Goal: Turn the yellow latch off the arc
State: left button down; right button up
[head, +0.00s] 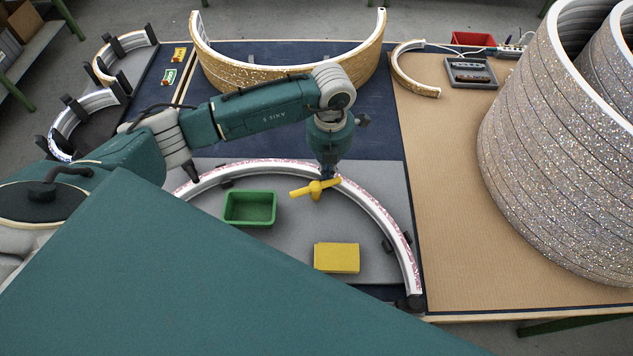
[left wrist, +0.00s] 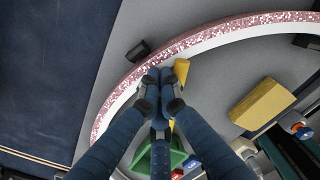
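The yellow latch (head: 315,189) is a bar on a round hub at the inner side of the white-rimmed, pink-glitter arc (head: 388,226). In the head view its right end meets the arc's inner edge; its left end points over the grey board. In the left wrist view the latch (left wrist: 182,70) shows just right of the fingertips, its hub hidden by the fingers. My left gripper (head: 328,174) is down beside the latch's right half. In the left wrist view the left gripper's fingers (left wrist: 160,76) are together, with no latch visible between them. My right gripper is not seen.
A green tray (head: 250,208) and a yellow block (head: 336,258) lie inside the arc. Dark clamps (head: 389,244) sit along it. A gold glitter arc (head: 285,75) stands behind, and tall silver glitter rings (head: 545,150) stand at right. The brown mat (head: 450,220) is mostly clear.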

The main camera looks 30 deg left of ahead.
pick_arm(q)
jog(key=shift+d, duration=0.35)
jog(key=shift+s+d, duration=0.25)
jog(key=shift+d, duration=0.15)
jog(key=shift+a, duration=0.1)
jog(key=shift+w+a+b, duration=0.25)
jog(key=shift+w+b, duration=0.15)
jog(key=shift+w, duration=0.15)
notch_tip(320, 180, up, 8)
jog(key=p, duration=0.5)
dwell(0.3)
jog(key=shift+s, duration=0.1)
dwell(0.4)
